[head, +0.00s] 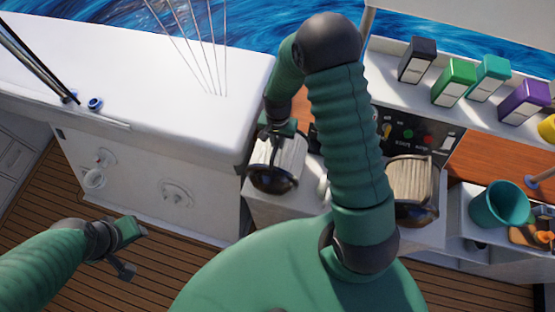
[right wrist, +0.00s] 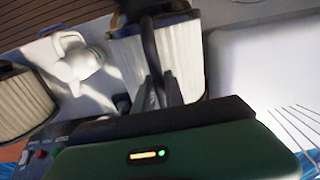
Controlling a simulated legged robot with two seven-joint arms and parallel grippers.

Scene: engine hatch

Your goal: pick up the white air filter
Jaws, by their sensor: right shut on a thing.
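A white pleated air filter (head: 279,158) with a dark end cap is at the middle of the head view. It fills the upper middle of the right wrist view (right wrist: 184,60). My right gripper (head: 276,130) is shut on this filter at its upper side; its dark fingers (right wrist: 152,60) lie against the filter in the wrist view. I cannot tell whether the filter touches the surface below. My left gripper (head: 131,248) is open and empty above the deck at the lower left.
A beige pleated filter (head: 409,180) sits right of my right arm. A white pot-like thing (right wrist: 78,62) stands between the filters. Several coloured boxes (head: 455,82) line the shelf; a teal bucket (head: 498,205) stands at right. The white hatch (head: 150,70) has bare room.

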